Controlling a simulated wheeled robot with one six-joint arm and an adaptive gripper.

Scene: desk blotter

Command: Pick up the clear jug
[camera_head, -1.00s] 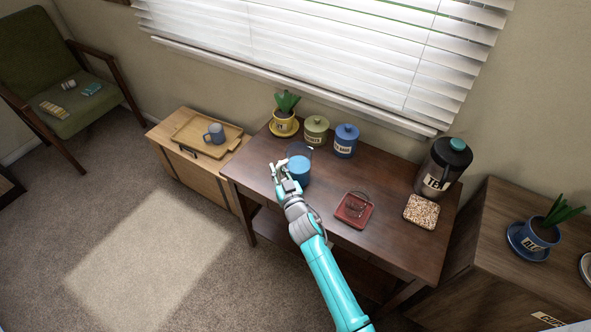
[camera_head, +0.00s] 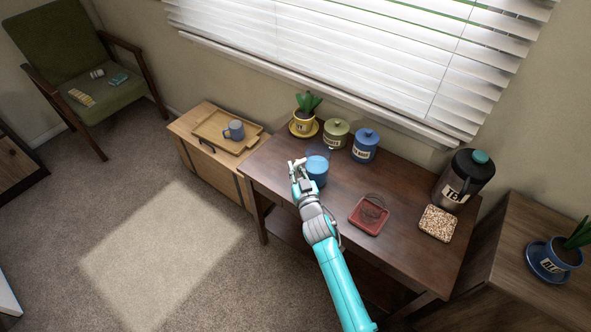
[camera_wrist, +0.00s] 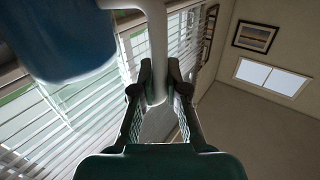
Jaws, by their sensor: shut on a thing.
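The clear jug (camera_head: 317,170) has blue contents and stands out against the dark brown desk in the head view, near its left end. In the wrist view its blue body (camera_wrist: 62,45) fills the upper left, and its pale handle (camera_wrist: 157,45) comes down between my fingers. My gripper (camera_head: 298,168) is at the left side of the jug and shut on the handle; the fingers (camera_wrist: 158,90) sit either side of it. The jug looks about upright. I cannot tell whether its base touches the desk.
Behind the jug are a potted plant (camera_head: 304,124), a green canister (camera_head: 336,135) and a blue canister (camera_head: 364,147).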

